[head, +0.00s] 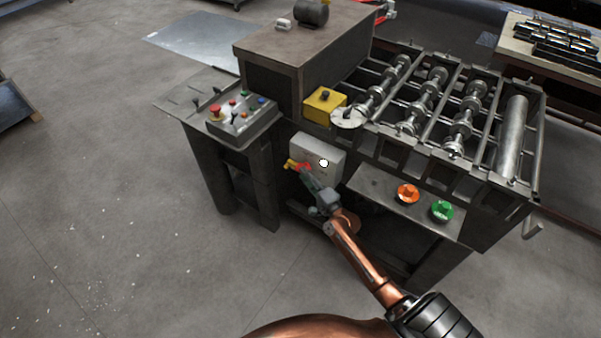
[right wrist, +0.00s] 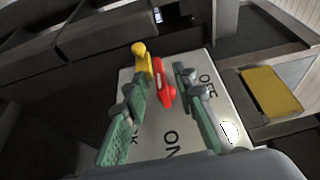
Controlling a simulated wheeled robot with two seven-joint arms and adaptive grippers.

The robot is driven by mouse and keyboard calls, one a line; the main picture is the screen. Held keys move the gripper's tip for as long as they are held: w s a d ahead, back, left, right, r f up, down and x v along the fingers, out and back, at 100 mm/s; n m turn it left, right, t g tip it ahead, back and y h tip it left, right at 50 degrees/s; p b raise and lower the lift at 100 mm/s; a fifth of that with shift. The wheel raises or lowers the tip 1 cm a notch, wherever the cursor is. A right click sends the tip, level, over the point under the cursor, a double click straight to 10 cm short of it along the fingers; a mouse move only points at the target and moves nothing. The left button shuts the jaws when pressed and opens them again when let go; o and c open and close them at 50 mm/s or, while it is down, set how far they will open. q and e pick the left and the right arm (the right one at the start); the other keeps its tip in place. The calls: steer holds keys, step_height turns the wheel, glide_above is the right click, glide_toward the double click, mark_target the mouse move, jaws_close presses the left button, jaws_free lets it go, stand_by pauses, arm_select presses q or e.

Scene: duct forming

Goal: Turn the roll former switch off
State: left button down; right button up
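The roll former's switch box (head: 330,150) is a light grey box on the front of the machine, below the yellow block. Gaps show between handle and fingers. In the head view, my right gripper (head: 304,176) reaches the box's lower left and partly hides the red handle. My left gripper is not in view.
A white round knob (head: 324,163) is on the box face. A control panel (head: 241,120) with several buttons stands at the left. An orange knob (head: 407,194) and a green knob (head: 442,210) sit on the ledge to the right.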

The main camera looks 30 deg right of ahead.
steer(key=shift+w, duration=1.5)
jaws_close()
